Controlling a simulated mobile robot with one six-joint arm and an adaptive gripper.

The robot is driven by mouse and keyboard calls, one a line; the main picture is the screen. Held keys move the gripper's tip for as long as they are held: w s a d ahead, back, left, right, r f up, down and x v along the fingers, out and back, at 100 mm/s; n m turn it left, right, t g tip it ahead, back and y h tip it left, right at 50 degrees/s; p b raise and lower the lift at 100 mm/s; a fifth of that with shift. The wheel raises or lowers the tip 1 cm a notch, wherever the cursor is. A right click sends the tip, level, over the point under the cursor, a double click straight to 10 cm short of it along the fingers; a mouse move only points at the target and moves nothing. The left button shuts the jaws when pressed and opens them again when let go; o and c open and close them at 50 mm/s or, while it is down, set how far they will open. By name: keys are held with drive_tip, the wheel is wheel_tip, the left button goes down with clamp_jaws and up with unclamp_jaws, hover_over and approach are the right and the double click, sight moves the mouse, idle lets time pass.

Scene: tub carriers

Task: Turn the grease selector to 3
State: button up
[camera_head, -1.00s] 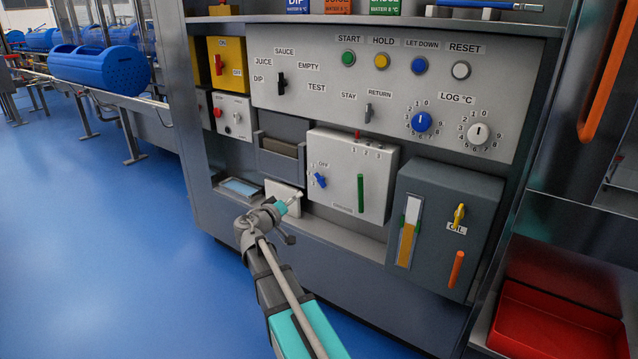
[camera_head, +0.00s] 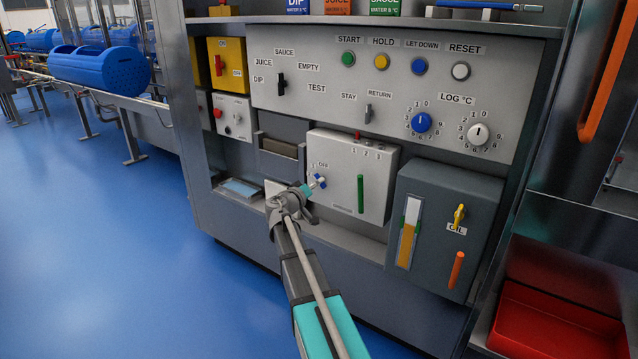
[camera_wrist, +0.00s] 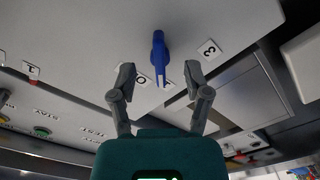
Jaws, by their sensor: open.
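The grease selector appears to be a blue pointed knob (camera_head: 319,181) on the left of a white box (camera_head: 385,185), beside a small OFF label. The tip of my gripper (camera_head: 311,187) partly covers it in the head view. In the wrist view the blue knob (camera_wrist: 160,52) stands out from the white panel, its narrow end pointing down the picture. My open gripper (camera_wrist: 159,68) has one finger on each side of the knob, with gaps showing; I see no contact. A label reading 3 (camera_wrist: 209,50) lies right of the knob; another label (camera_wrist: 140,79) lies lower left.
A green vertical bar (camera_head: 360,193) is right of the knob on the same box. A grey box with a yellow handle (camera_head: 459,215) stands further right. The switch panel (camera_head: 300,55) is above. Blue floor (camera_head: 110,260) is open at left.

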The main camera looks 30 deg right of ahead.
drive_tip(key=shift+x, duration=1.1)
clamp_jaws()
